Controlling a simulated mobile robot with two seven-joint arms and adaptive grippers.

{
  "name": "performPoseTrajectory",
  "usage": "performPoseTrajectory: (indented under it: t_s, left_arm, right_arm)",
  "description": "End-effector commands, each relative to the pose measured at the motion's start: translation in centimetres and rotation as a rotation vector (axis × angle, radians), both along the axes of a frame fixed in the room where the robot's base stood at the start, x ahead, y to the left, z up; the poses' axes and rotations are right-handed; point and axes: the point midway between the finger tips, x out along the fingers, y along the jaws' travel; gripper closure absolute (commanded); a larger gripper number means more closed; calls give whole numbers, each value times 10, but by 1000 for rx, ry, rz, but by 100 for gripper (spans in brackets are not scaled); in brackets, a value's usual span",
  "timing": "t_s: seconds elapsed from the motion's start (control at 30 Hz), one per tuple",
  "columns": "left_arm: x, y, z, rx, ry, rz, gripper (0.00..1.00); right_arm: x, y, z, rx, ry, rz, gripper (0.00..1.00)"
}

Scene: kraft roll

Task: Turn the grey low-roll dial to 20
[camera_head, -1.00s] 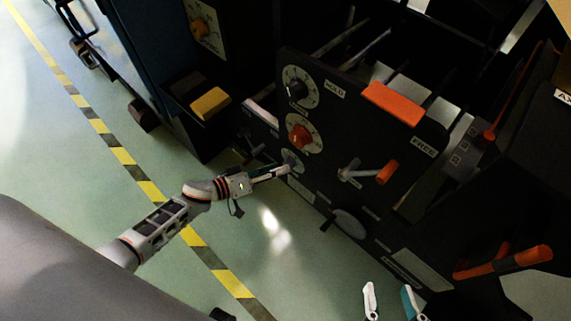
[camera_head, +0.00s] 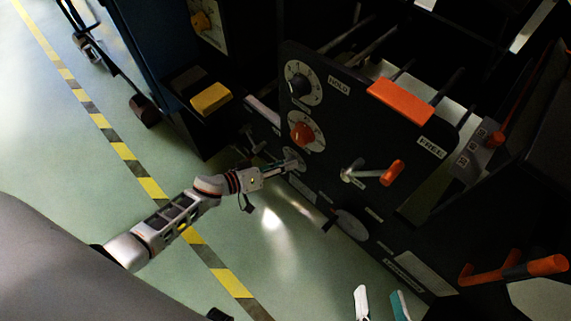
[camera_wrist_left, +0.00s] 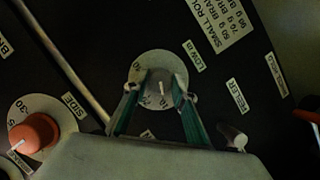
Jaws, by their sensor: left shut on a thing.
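The grey low-roll dial (camera_wrist_left: 158,92) is a small grey knob with a pale pointer mark on a round light scale plate (camera_wrist_left: 160,62). The exact pointer reading is too small to tell. My right gripper (camera_head: 381,302) shows at the bottom edge, fingers apart and empty.
The black panel (camera_head: 330,135) carries an orange dial (camera_head: 302,133), a black dial (camera_head: 299,86) and an orange-tipped lever (camera_head: 391,173). In the wrist view the orange dial (camera_wrist_left: 35,133) is left of my fingers, and a grey knob (camera_wrist_left: 232,138) is to the right. Floor on the left is open.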

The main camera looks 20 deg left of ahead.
Motion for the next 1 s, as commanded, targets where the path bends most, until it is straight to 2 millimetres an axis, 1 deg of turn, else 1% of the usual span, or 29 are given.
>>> performPoseTrajectory:
  t_s: [0.17, 0.27, 0.3, 0.4, 0.47, 0.57, 0.63, 0.8, 1.0]
  left_arm:
    - [3, -1, 6, 52, -25, -1, 95]
    - [4, -1, 9, 105, -46, 0, 95]
    - [5, -2, 10, 131, -57, 0, 95]
    - [5, -2, 11, 203, -84, 1, 95]
    - [5, -2, 11, 252, -100, 2, 95]
    - [4, -3, 9, 333, -128, 2, 95]
    - [3, -3, 8, 389, -147, 2, 95]
    - [1, -4, 5, 512, -189, 2, 95]
    - [0, -4, 2, 628, -228, 2, 95]
  right_arm:
    - [7, -8, 9, -58, -29, 11, 60]
    - [11, -16, 15, -119, -51, 26, 60]
    - [15, -22, 19, -155, -64, 33, 60]
    - [18, -29, 24, -191, -78, 40, 60]
    - [15, -32, 19, -209, -67, 44, 60]
    - [6, -36, 3, -234, -32, 53, 60]
    - [1, -37, -3, -245, -17, 57, 60]
    - [-4, -43, -12, -267, 2, 60, 60]
    - [-6, -45, -14, -278, 7, 66, 60]
